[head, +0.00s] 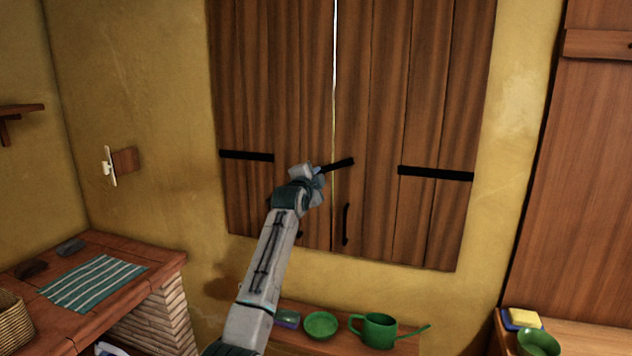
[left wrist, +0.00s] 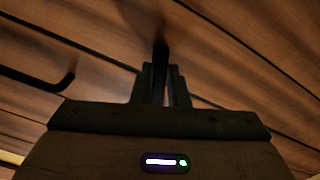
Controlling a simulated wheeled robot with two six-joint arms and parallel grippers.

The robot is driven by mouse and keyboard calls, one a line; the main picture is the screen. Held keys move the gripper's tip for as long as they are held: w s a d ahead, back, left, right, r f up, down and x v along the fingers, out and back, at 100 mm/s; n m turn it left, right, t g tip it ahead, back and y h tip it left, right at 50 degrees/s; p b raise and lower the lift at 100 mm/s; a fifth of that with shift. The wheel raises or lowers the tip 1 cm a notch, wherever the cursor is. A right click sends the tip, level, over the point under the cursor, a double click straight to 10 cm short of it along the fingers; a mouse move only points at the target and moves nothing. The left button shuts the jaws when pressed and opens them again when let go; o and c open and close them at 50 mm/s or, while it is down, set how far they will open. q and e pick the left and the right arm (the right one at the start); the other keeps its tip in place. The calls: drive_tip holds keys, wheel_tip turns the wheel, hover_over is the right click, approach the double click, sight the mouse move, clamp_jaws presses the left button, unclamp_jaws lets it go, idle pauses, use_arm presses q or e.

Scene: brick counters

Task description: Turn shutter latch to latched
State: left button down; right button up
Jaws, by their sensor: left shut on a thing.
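The wooden shutters (head: 385,100) stand closed side by side, with a thin bright gap between them. The shutter latch (head: 340,164) is a short black bar that reaches across the gap onto the right shutter, nearly level with its right end tilted a little up. My left gripper (head: 319,171) is at the latch's left part and hides that end and the pivot. In the left wrist view, the fingers (left wrist: 162,88) are shut on the dark latch bar (left wrist: 161,52). My right gripper is not in view.
A black pull handle (head: 346,224) is on the right shutter below the latch. Below the shutters, a ledge holds a green bowl (head: 321,324) and a green watering can (head: 379,330). A brick counter with a striped cloth (head: 94,283) stands at the left.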

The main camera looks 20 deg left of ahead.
use_arm(q)
drive_tip(key=shift+f+m+b, duration=0.1)
drive_tip(key=shift+m+b, duration=0.55)
drive_tip(key=shift+m, duration=1.55)
drive_tip(key=c, duration=1.4)
unclamp_jaws()
drive_tip(key=shift+c, duration=0.2)
drive_tip(key=shift+s, duration=0.15)
drive_tip(key=s+b, duration=0.3)
drive_tip(key=s, duration=0.7)
drive_tip(key=shift+s+a+b, duration=0.2)
drive_tip(key=shift+s+b, duration=0.05)
drive_tip(key=shift+b, duration=0.1)
